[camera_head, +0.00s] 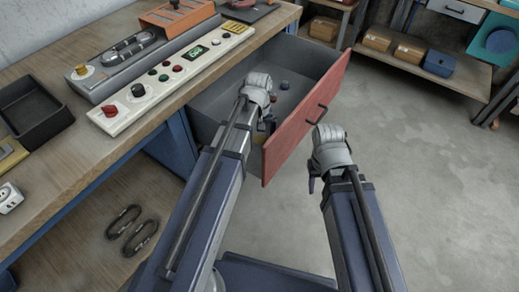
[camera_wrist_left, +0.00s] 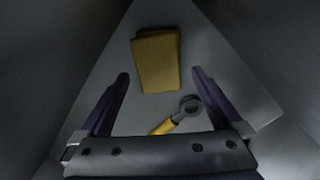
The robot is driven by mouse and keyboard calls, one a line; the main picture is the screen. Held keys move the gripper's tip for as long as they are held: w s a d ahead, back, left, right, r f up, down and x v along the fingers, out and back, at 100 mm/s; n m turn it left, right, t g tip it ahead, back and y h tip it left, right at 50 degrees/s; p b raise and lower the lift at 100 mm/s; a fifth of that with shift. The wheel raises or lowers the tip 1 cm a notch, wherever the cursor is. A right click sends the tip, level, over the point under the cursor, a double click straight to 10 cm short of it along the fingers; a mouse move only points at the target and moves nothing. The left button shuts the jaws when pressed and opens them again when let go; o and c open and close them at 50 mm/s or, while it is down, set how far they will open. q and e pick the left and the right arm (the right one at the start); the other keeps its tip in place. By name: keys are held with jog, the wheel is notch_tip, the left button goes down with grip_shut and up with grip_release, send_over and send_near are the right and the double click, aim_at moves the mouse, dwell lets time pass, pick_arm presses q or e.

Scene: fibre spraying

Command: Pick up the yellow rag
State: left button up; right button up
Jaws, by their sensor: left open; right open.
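The yellow rag (camera_wrist_left: 156,62) is a flat, folded rectangle on the grey drawer floor. It lies ahead of my open left gripper (camera_wrist_left: 160,75), between the lines of its two dark fingers, with nothing held.
A tool with a yellow handle and grey ring head (camera_wrist_left: 185,111) lies in the drawer, close to the left fingers. The drawer's red front (camera_head: 308,115) stands between my arms. The workbench (camera_head: 150,150) is at left. Open floor (camera_head: 430,150) lies at right.

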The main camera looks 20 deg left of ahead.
aim_at(259, 142)
pick_arm(q)
notch_tip(259, 142, down, 4)
jog(key=b, duration=0.3)
jog(key=shift+w+r, duration=0.1)
jog(key=shift+r, duration=0.1)
jog(key=shift+c, duration=0.2)
jog(key=c, duration=1.3)
notch_tip(259, 142, up, 10)
jog(key=p, duration=1)
